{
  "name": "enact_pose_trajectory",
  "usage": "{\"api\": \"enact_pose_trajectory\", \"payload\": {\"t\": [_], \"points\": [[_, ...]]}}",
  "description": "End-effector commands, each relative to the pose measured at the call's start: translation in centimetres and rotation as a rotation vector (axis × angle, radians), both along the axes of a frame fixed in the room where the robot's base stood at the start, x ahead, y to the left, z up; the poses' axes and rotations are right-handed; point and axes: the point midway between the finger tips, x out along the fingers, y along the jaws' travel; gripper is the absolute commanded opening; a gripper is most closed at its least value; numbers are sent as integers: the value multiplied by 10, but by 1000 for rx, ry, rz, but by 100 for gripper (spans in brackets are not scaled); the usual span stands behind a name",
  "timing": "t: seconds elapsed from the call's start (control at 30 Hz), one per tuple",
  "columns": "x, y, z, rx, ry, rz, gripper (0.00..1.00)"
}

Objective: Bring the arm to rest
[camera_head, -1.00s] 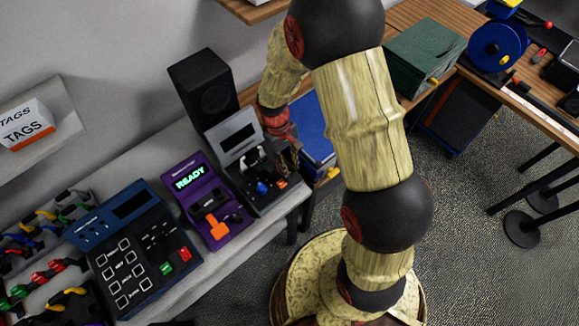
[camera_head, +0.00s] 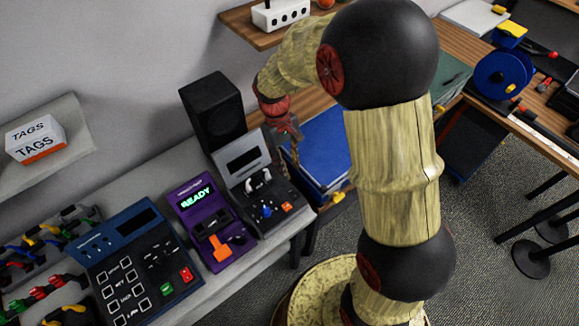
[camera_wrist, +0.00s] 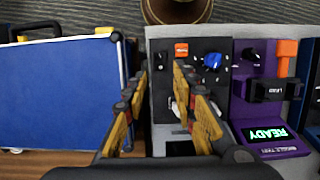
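My gripper (camera_head: 288,134) hangs above the right rear of the grey test device (camera_head: 258,175), beside the blue case (camera_head: 327,148). In the wrist view my gripper (camera_wrist: 161,80) has its two yellow-and-black fingers apart, with nothing seen between them. The grey and black device (camera_wrist: 205,100) lies beyond the fingers, with a blue knob and an orange button. My arm is bent, its elbow high in the head view. The gripper is small and partly blurred against the case in the head view.
A purple tester (camera_head: 212,222) reading READY and a blue keypad unit (camera_head: 140,262) stand left of the grey device. A black speaker (camera_head: 213,112) stands behind.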

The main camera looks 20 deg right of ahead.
Motion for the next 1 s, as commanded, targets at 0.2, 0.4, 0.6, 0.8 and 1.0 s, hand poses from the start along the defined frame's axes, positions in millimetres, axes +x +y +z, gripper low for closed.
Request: {"api": "enact_pose_trajectory", "payload": {"t": [0.2, 0.4, 0.6, 0.8, 1.0], "points": [[0, 0, 0, 0, 0, 0, 27], [-1, 1, -3, -6, -6, -35, 27], [-37, 3, 10, -5, -33, -117, 27], [-64, 2, 45, 12, -146, -182, 27], [-96, 0, 80, 40, -293, -238, 27]]}}
